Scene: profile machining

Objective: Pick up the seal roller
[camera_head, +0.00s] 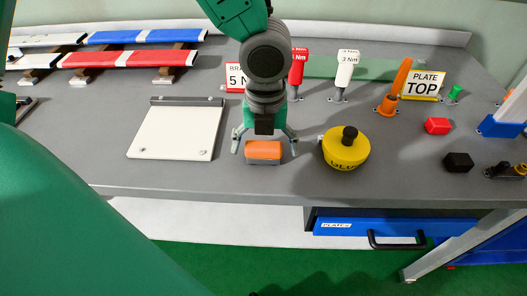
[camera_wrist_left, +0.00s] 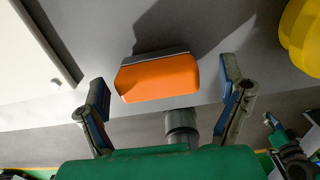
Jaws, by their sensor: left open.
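An orange block with a grey edge (camera_head: 263,151), probably the seal roller, lies on the grey table near its front edge. In the left wrist view the orange block (camera_wrist_left: 158,78) sits between my fingertips, with clear gaps on both sides. My left gripper (camera_head: 264,148) is over it, with one finger on each side, open and not holding it. The same gripper shows in the left wrist view (camera_wrist_left: 163,80). A grey cylinder (camera_wrist_left: 181,126) shows between the fingers; I cannot tell what it belongs to.
A white plate (camera_head: 175,132) lies left of the block. A yellow round tool with a black knob (camera_head: 345,150) stands close on the right. Behind are red (camera_head: 298,68) and white (camera_head: 345,70) drivers. A red block (camera_head: 437,126) and a black block (camera_head: 458,162) lie farther right.

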